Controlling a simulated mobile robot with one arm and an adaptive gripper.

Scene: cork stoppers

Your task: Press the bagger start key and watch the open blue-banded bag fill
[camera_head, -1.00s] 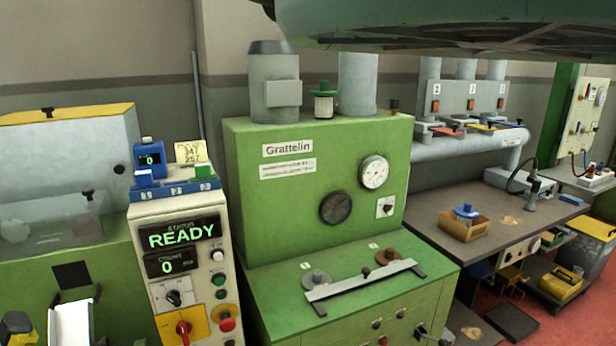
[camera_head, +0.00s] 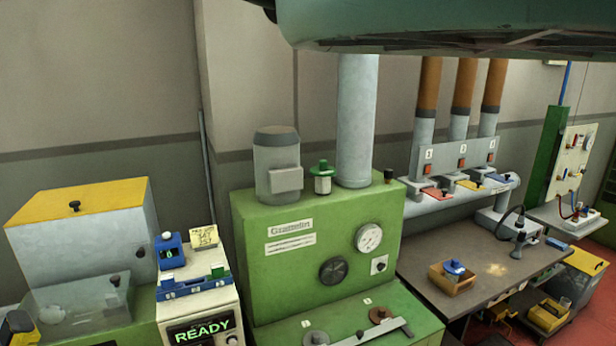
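The control panel (camera_head: 228,297) stands at lower left, cut off by the bottom edge. Its display (camera_head: 201,331) reads READY in green. The count display and the panel's push buttons are out of frame, so no start key shows. On top sits a small blue counter (camera_head: 170,253) reading 0, next to a yellow note (camera_head: 204,238). Left of it is a machine with a yellow lid (camera_head: 75,205) and a clear cover (camera_head: 75,306). I see no blue-banded bag. My gripper is not clearly in view.
A green machine (camera_head: 262,282) labelled Grattelin, with gauges, stands in the centre. A workbench (camera_head: 425,275) holding a small wooden box (camera_head: 446,284) is at right. A large teal shape (camera_head: 440,30) covers the upper right. Red floor (camera_head: 480,333) shows at lower right.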

